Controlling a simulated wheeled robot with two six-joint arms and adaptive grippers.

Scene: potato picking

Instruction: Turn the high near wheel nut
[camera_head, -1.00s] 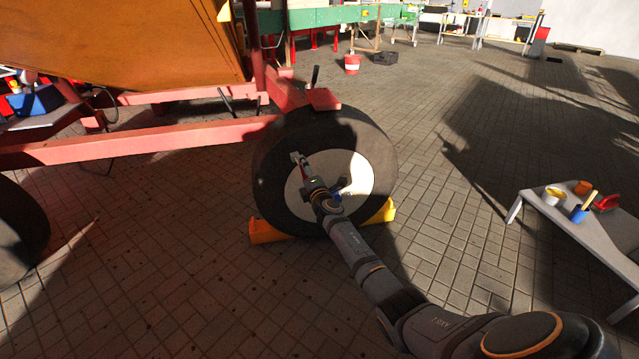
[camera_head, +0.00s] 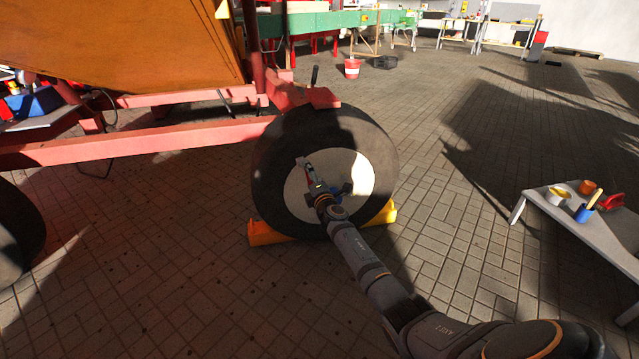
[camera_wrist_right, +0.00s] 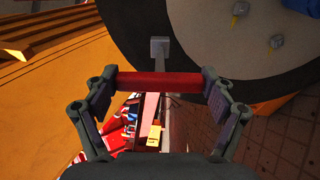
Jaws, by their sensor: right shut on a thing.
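The wheel has a black tyre (camera_head: 270,180) and a pale round disc (camera_head: 360,172). In the right wrist view, two small grey and yellow wheel nuts (camera_wrist_right: 277,41) (camera_wrist_right: 240,8) show on the disc. I cannot tell whether either is the high near one. My right gripper (camera_head: 312,180) is in front of the disc's left part. It is shut on the red handle (camera_wrist_right: 160,83) of a wrench, whose grey shaft ends in a square head (camera_wrist_right: 160,48). That head appears against the tyre, apart from both visible nuts. My left gripper is out of view.
Yellow chocks (camera_head: 268,233) stand against the wheel's foot. A red frame (camera_head: 150,140) and an orange hopper (camera_head: 120,45) rise to the left. A grey table (camera_head: 590,235) with pots and a brush stands at right. The paving between wheel and table is free.

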